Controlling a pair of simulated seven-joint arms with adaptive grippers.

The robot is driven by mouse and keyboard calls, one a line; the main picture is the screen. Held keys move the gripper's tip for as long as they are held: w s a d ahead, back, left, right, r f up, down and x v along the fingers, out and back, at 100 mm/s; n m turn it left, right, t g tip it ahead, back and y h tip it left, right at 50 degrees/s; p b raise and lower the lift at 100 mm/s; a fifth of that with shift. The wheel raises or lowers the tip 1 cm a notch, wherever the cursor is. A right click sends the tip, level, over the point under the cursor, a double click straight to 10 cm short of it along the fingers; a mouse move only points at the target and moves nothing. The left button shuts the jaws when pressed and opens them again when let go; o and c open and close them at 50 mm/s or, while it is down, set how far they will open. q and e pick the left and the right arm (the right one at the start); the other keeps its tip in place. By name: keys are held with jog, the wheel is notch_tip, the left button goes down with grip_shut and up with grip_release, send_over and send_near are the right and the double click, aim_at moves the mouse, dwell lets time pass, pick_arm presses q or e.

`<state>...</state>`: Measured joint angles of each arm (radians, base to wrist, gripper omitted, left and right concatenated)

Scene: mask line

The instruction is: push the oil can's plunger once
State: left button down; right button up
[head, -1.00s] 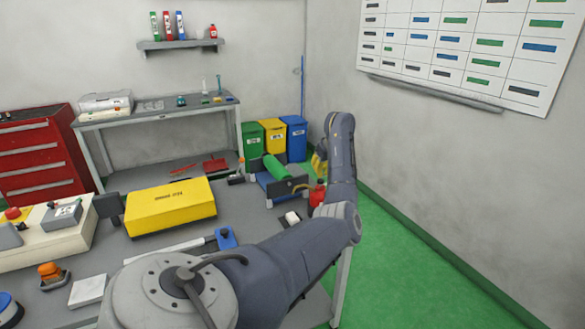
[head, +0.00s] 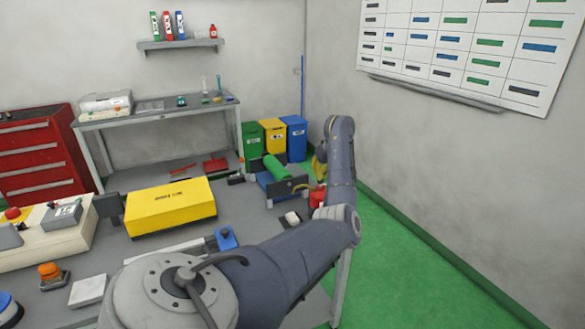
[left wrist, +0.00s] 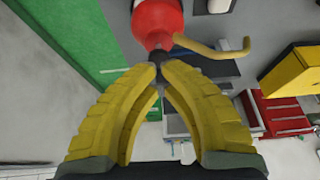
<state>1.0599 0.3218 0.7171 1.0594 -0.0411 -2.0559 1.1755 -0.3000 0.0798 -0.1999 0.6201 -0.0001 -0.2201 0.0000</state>
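The red oil can (head: 316,197) stands at the right end of the bench in the head view, partly hidden by my arm. In the left wrist view the red can body (left wrist: 156,22) is at the top, with its yellow spout (left wrist: 215,49) to the right and a dark plunger (left wrist: 158,57) toward my fingers. My left gripper (left wrist: 160,69) has its yellow fingertips brought together right at the plunger; whether they touch it is hard to tell. In the head view this gripper (head: 319,170) is just above the can, mostly behind my arm. My right gripper is not in view.
A green roller on a stand (head: 274,167) is close left of the can. A yellow box (head: 170,205), a blue item (head: 227,238) and a white block (head: 290,219) sit on the bench. Colored bins (head: 272,135) stand behind. Green floor is open to the right.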

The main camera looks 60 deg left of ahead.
aim_at(322, 181)
pick_arm(q)
jog(key=shift+f, duration=0.65)
jog(key=shift+f, duration=1.6)
jog(key=shift+r, duration=2.75)
jog(key=shift+r, duration=2.95)
jog(key=shift+w, duration=0.1)
